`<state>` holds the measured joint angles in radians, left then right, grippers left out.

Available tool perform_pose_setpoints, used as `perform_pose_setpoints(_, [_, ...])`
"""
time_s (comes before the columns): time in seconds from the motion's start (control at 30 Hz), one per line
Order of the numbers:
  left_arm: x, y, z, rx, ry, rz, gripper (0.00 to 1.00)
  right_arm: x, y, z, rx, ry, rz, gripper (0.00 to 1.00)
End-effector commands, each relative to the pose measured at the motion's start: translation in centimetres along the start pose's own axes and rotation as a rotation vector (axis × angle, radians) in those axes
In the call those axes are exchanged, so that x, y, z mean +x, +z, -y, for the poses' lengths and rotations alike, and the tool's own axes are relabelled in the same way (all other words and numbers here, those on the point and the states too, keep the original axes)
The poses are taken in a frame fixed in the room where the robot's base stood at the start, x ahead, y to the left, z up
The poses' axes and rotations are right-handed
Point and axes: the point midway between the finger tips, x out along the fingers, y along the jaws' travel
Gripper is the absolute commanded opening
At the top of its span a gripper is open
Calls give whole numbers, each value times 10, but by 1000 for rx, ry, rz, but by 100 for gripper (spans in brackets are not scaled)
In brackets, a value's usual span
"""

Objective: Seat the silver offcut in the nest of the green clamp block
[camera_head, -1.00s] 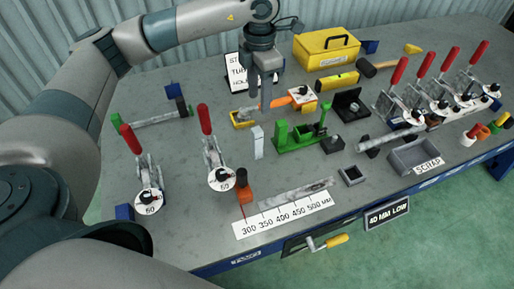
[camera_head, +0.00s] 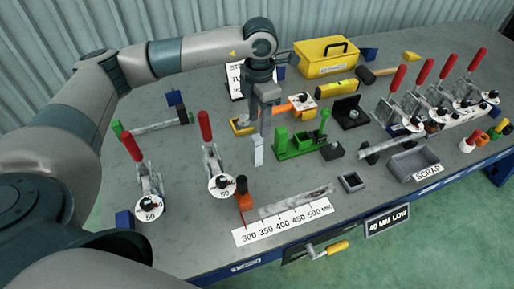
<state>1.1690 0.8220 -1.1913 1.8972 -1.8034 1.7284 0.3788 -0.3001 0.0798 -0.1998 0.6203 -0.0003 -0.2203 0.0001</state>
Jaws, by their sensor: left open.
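The silver offcut (camera_head: 258,151) is a short pale block standing upright on the bench, just left of the green clamp block. The green clamp block (camera_head: 300,146) has upright green parts; its nest is too small to make out clearly and holds no silver piece that I can see. My left gripper (camera_head: 262,127) points down, open, with its fingers just above and around the top of the offcut as seen from here. I cannot tell whether the fingers touch it. My right gripper is not in view.
A yellow tray (camera_head: 241,127) lies behind the gripper. An orange-handled tool (camera_head: 292,107) and a black block (camera_head: 350,112) stand behind the clamp block. Red-handled toggle clamps (camera_head: 218,170) stand to the left, a ruler strip (camera_head: 284,220) in front, and a grey scrap bin (camera_head: 413,164) to the right.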

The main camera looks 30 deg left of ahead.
Motion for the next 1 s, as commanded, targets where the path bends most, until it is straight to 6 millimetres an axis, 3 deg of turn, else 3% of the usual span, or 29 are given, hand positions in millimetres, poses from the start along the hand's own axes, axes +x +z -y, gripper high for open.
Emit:
perform_pose_setpoints(0.4, [66,0,1,1,-2,-2,45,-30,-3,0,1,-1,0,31])
perform_pose_setpoints(1.0, [79,-1,0,0,-1,0,45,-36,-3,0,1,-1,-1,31])
